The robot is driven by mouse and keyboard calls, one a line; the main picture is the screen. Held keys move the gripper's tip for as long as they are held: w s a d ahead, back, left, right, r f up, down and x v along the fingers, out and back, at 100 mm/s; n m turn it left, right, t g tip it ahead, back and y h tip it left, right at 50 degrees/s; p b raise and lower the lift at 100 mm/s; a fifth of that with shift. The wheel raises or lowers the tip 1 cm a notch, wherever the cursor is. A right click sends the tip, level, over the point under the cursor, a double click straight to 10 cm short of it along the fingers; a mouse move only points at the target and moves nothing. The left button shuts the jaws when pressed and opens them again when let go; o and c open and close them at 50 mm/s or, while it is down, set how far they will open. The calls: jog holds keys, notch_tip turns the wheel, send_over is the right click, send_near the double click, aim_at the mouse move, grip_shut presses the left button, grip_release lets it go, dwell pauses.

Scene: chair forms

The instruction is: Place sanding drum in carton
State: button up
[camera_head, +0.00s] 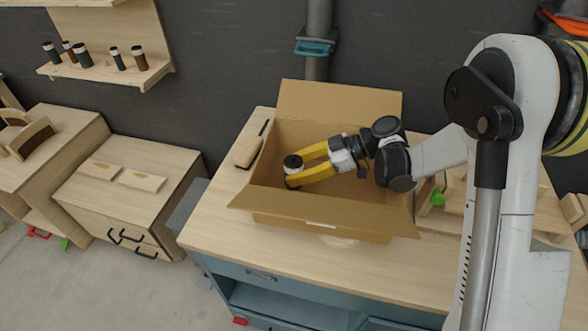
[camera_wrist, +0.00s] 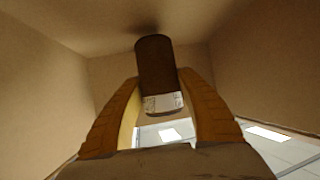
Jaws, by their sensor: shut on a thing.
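The sanding drum (camera_head: 293,162) is a small dark cylinder with a whitish band in the head view. In the wrist view the drum (camera_wrist: 155,62) shows a brown body and a pale worn end between the yellow fingers. My gripper (camera_head: 294,174) is shut on the drum and is inside the open carton (camera_head: 320,210), near its left side. In the wrist view the carton's brown inner walls (camera_wrist: 45,85) surround my gripper (camera_wrist: 162,92). A dark shadow lies on the carton surface by the drum's far end; whether they touch I cannot tell.
The carton stands on a wooden-topped workbench (camera_head: 215,222) with its flaps spread. A wood-handled tool (camera_head: 248,150) lies left of it. Wooden parts and a green item (camera_head: 437,196) are to its right. A shelf (camera_head: 110,72) with several small drums hangs at the upper left.

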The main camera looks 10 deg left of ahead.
jog(key=o, duration=1.2)
jog(key=shift+o, duration=0.2)
jog(key=shift+r, duration=0.1)
jog(key=shift+r+p, duration=0.25)
jog(key=shift+p, duration=0.1)
jog(key=s+p+v, duration=0.1)
jog(key=p+v, duration=0.1)
jog(key=v, duration=0.5)
jog(key=shift+w+d+r+p, duration=0.2)
jog(key=shift+w+r+p, duration=0.1)
jog(key=shift+w+r, duration=0.2)
